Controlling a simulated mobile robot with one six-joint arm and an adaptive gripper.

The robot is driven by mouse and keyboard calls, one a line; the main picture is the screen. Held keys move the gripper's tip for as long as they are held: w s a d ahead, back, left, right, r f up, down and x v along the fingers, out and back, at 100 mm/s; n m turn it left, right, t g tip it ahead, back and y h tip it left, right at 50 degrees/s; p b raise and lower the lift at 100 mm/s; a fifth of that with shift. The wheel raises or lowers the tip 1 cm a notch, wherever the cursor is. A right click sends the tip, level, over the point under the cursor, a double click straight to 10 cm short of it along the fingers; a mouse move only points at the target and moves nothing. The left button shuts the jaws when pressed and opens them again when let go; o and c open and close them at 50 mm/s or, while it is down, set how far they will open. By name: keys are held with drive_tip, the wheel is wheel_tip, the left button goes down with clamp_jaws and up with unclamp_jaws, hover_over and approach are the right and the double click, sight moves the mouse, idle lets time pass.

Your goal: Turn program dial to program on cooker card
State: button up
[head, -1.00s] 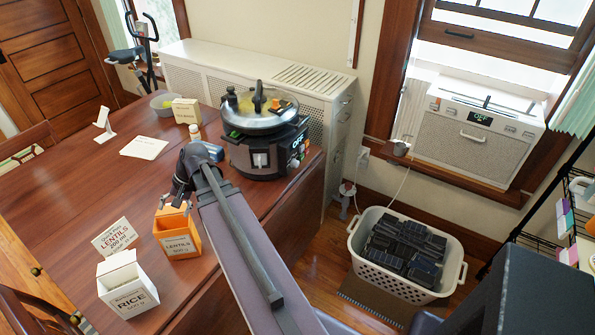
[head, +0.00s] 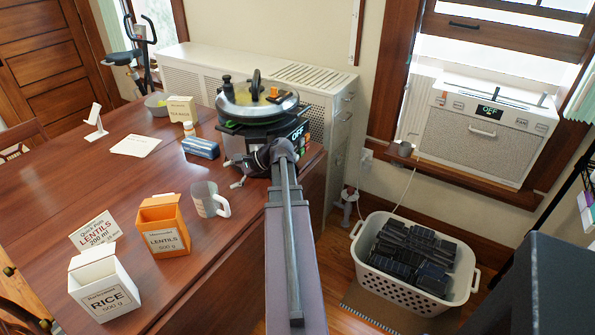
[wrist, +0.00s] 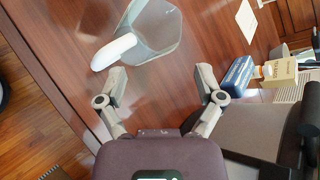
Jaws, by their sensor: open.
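The cooker (head: 240,146) stands at the table's far right end, with its steel lid on and a dark control panel (head: 298,133) on its right side. I cannot make out the program dial; my arm covers part of the cooker's front. A printed card (head: 93,231) reading "LENTILS 200 ml" stands behind the rice box; its smaller print is unclear. My gripper (head: 243,183) is in front of the cooker's lower body, partly hidden by my wrist. In the wrist view my gripper (wrist: 160,82) is open, with nothing between the fingers.
A clear measuring cup (head: 205,199) with a white handle stands near my gripper. A blue box (head: 201,148) lies left of the cooker. The orange lentils box (head: 163,226) and white rice box (head: 104,283) stand nearer. A white radiator cover (head: 318,90) is behind the cooker.

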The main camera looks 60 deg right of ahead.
drive_tip(key=s+d+f+m+t+b, duration=0.1)
drive_tip(key=s+d+f+m+b, duration=0.1)
drive_tip(key=d, duration=0.1)
drive_tip(key=s+d+f+m+t+h+b, duration=0.1)
drive_tip(key=s+d+f+m+b, duration=0.1)
drive_tip(key=d+b, duration=0.1)
drive_tip(key=s+d+f+m+t+h+b, duration=0.1)
drive_tip(key=s+d+f+m+b, duration=0.1)
drive_tip(key=d, duration=0.3)
drive_tip(key=shift+s+d+b, duration=0.1)
drive_tip(key=shift+s+b, duration=0.25)
drive_tip(key=shift+s, duration=0.05)
drive_tip(key=s+d+m+t+h+b, duration=0.2)
drive_tip(key=s+d+m+t+b, duration=0.15)
drive_tip(key=s+d, duration=0.45)
drive_tip(key=m+t+h+b, duration=0.1)
drive_tip(key=m+h+b, duration=0.1)
drive_tip(key=m+b, duration=0.15)
approach(297, 159)
drive_tip(key=s, duration=0.3)
drive_tip(key=shift+s+f+p, duration=0.25)
drive_tip(key=shift+s+p, duration=0.05)
drive_tip(key=shift+s, duration=0.1)
drive_tip(key=shift+w, duration=0.15)
drive_tip(key=shift+w+d, duration=0.15)
drive_tip(key=shift+w, duration=6.65)
